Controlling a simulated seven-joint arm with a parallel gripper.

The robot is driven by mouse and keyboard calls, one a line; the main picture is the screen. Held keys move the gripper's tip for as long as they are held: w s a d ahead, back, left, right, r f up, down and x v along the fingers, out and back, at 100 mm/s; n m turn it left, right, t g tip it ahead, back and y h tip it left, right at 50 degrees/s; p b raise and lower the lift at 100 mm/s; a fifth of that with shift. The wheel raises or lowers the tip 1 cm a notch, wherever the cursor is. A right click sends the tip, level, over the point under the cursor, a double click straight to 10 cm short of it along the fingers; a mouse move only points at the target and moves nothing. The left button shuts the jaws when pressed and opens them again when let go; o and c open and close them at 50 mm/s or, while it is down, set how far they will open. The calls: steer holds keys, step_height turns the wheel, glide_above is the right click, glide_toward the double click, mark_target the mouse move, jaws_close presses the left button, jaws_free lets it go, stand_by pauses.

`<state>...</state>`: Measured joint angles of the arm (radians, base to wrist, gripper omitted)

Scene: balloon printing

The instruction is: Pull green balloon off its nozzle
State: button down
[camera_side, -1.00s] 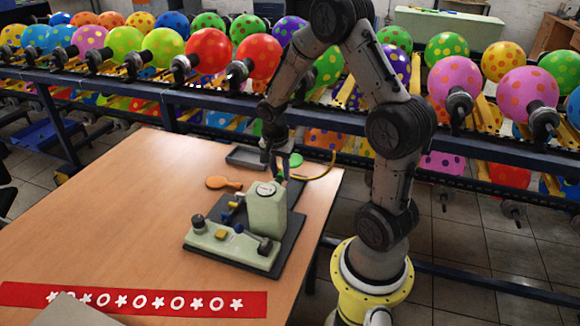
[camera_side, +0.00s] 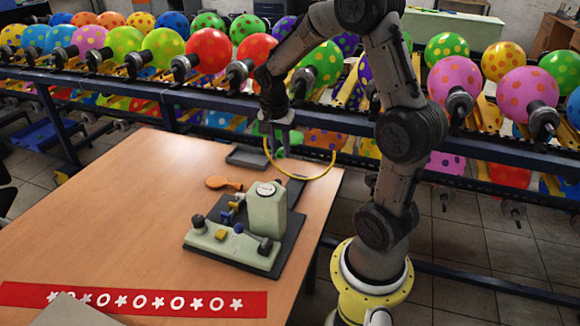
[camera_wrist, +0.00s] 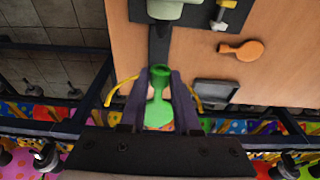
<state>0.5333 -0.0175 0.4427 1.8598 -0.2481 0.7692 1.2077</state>
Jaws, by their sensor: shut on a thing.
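The green balloon (camera_wrist: 159,103) is limp and sits between the two fingers of my gripper (camera_wrist: 160,90) in the wrist view. Its open neck faces the pale green machine (camera_wrist: 175,12), with a visible gap between them. In the side view my gripper (camera_side: 283,142) is raised above the far edge of the table, behind the machine (camera_side: 265,212). My gripper is shut on the balloon.
An orange flat balloon (camera_side: 223,183) lies on the table left of the machine. A dark shallow tray (camera_side: 245,158) sits at the far edge. Racks of dotted balloons stand behind.

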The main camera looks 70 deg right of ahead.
steer(key=shift+r, duration=4.55)
